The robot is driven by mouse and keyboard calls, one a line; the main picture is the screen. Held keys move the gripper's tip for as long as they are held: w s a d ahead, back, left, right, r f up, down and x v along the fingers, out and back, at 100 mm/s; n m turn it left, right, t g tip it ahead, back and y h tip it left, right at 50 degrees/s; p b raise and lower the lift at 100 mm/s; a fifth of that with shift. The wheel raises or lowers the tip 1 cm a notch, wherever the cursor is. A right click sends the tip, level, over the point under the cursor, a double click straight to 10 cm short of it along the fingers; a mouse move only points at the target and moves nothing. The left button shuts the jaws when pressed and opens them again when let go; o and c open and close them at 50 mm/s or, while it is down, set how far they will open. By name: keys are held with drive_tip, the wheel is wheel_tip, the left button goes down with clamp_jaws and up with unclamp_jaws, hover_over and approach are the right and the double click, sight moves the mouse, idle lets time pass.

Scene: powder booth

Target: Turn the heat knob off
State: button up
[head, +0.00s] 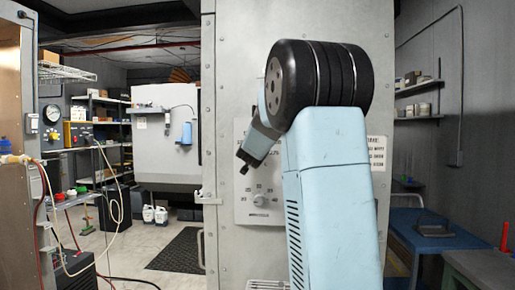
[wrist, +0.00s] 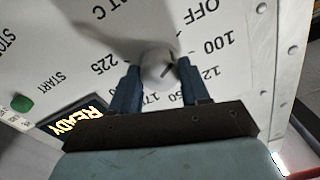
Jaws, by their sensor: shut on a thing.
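The heat knob (wrist: 157,70) is a pale round knob on a white panel in the wrist view. It sits between the two blue fingers of my gripper (wrist: 156,82), which is shut on it. Printed around it are OFF at the upper right, then 100, 125, 150, 175 and 225. A small dark mark shows on the knob's right side, but I cannot tell exactly which number it points to. In the head view my gripper (head: 243,163) is at the panel (head: 283,213), and my arm hides the heat knob.
A second, smaller dial (head: 260,200) is lower on the same panel. In the wrist view, a lit READY display (wrist: 77,120) and a green START button (wrist: 21,103) are to the left. A blue table (head: 430,235) stands at the right and a dark floor mat (head: 180,250) at the left.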

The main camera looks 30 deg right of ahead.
drive_tip(key=shift+w+a+f+n, duration=0.15)
drive_tip(key=shift+a+f+n, duration=0.1)
drive_tip(key=shift+n, duration=0.15)
drive_tip(key=o, duration=0.9)
drive_tip(key=shift+c, duration=0.2)
drive_tip(key=shift+o, duration=1)
drive_tip(key=shift+d+r, duration=0.1)
drive_tip(key=shift+d, duration=0.05)
drive_tip(key=v, duration=1.4)
drive_tip(key=shift+d, duration=0.15)
